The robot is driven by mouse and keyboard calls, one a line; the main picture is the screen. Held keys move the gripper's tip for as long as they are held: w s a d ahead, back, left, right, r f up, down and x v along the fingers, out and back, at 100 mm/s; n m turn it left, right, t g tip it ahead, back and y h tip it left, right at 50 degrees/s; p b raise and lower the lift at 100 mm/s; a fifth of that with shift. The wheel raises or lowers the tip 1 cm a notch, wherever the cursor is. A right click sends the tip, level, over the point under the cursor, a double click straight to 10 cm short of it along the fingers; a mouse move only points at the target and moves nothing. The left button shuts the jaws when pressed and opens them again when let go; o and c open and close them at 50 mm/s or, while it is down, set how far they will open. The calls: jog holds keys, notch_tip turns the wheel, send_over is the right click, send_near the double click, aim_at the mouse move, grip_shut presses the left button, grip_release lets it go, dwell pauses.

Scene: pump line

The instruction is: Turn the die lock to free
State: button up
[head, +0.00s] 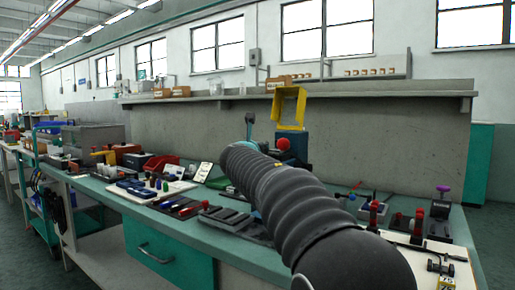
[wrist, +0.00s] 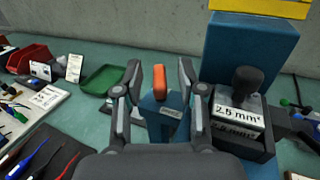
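In the wrist view, an orange lever (wrist: 158,82), which looks like the die lock, stands upright on a small blue post with a label (wrist: 171,111) too small to read. My gripper (wrist: 159,76) is open, with one finger on each side of the lever and gaps showing on both sides. To the right is the blue press (wrist: 243,50), with a black-knobbed die (wrist: 240,103) marked 2.5 mm² in its dark holder. In the head view the blue press (head: 292,150) stands under a yellow guard (head: 290,105); my own arm hides the gripper and lever there.
A green tray (wrist: 104,80) lies left of the lever, with red bins (wrist: 33,57) farther left. Screwdrivers (wrist: 33,158) lie on a dark mat at the lower left. Several small fixtures (head: 408,225) stand at the bench's right. A grey wall panel (head: 390,145) backs the bench.

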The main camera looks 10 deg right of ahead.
jog(key=shift+s, duration=0.1)
jog(key=v, duration=1.1)
jog(key=shift+s+a, duration=0.15)
jog(key=shift+s, duration=0.2)
jog(key=shift+f, duration=0.1)
